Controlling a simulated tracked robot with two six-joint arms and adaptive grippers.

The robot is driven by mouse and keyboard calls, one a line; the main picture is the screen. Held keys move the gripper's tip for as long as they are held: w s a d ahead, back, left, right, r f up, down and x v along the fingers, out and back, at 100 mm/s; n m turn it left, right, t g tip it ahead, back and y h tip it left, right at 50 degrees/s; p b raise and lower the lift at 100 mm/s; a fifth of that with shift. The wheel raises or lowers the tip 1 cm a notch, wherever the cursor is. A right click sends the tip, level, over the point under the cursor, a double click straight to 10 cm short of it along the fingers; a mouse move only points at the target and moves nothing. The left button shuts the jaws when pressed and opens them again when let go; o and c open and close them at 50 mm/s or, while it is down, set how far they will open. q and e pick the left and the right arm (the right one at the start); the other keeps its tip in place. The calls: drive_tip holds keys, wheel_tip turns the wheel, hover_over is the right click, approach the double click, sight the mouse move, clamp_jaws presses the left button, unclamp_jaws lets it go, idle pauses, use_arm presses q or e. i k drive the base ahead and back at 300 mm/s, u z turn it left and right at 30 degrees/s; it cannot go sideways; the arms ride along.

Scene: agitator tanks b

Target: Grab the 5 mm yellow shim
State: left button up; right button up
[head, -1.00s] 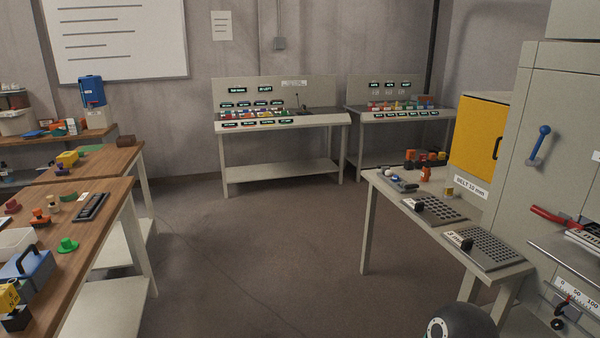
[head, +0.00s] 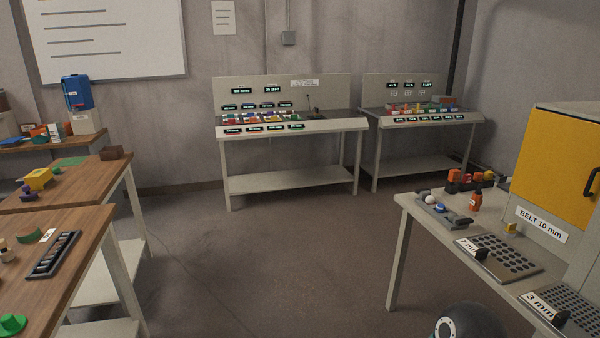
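I cannot make out a thing marked as the 5 mm yellow shim. Small coloured pieces, some of them yellow, lie in a row on the back bench (head: 290,126), too small to tell apart. More small coloured pieces sit on the second back bench (head: 420,172). A small yellow block (head: 510,228) stands on the right table, and a larger yellow piece (head: 38,179) lies on the left table. Neither of my grippers shows in the head view. Only a dark rounded part of mine shows at the bottom edge.
Wooden tables (head: 100,176) line the left. The floor (head: 270,260) between is clear.

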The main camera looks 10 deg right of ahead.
sight(489, 174)
drive_tip(key=i, duration=6.2)
drive_tip(key=z, duration=1.65)
drive_tip(key=i, duration=0.3)
drive_tip(key=z, duration=2.35)
